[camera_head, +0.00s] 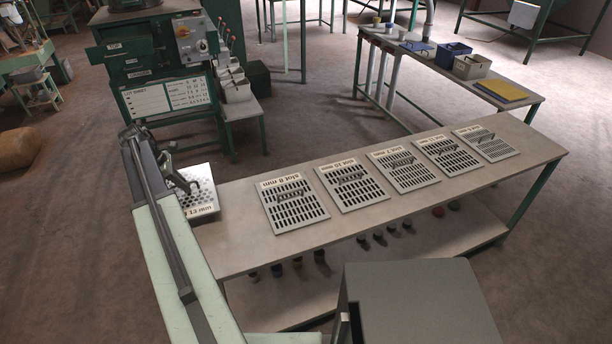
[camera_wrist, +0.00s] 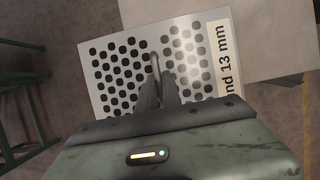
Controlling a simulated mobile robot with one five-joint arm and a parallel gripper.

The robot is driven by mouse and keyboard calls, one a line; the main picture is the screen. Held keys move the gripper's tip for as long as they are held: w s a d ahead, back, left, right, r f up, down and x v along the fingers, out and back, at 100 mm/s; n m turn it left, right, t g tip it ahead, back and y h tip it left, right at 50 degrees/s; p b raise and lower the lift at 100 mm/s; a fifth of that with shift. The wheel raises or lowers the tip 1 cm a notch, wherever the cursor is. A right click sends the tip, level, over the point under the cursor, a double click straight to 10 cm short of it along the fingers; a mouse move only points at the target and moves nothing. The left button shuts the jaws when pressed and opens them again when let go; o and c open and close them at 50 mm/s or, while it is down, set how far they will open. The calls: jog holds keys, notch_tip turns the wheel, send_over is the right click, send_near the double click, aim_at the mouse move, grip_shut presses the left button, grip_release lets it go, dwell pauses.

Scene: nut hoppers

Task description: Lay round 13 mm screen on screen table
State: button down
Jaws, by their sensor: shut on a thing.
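The round 13 mm screen (camera_head: 204,194) is a pale plate with round holes and a label strip; it also shows in the wrist view (camera_wrist: 107,108). My gripper (camera_head: 190,187) is shut on its raised handle, near the plate's middle; the fingers also show in the wrist view (camera_wrist: 157,80). The screen is at the left end of the long pale table (camera_head: 240,246), mostly out past that end, with floor showing beside it. In the wrist view, the tabletop (camera_wrist: 272,40) lies at the upper right. I cannot tell whether the screen touches it.
Several slotted screens lie in a row on the table, the slot 8 mm screen (camera_head: 294,204) nearest mine. Bare tabletop lies between it and my screen. A green machine (camera_head: 160,75) stands behind. A second bench (camera_head: 440,62) holds bins at the back right.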

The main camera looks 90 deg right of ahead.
aim_at(219, 209)
jog(key=s+a, duration=0.2)
jog(key=s, duration=0.2)
jog(key=s+a+f+b, duration=0.1)
jog(key=s+a, duration=0.2)
jog(key=s, duration=0.1)
jog(key=s+a, duration=0.2)
jog(key=s, duration=0.3)
jog(key=shift+a+f, duration=0.15)
jog(key=shift+a, duration=0.05)
jog(key=f+b, duration=0.2)
jog(key=b, duration=0.1)
jog(key=s+f+b, duration=0.1)
jog(key=f, duration=0.1)
jog(key=shift+a+f, duration=0.1)
jog(key=shift+a, duration=0.15)
jog(key=shift+r, duration=0.3)
jog(key=shift+f, duration=0.2)
jog(key=c, duration=1.5)
grip_release()
jog(key=shift+r, duration=0.15)
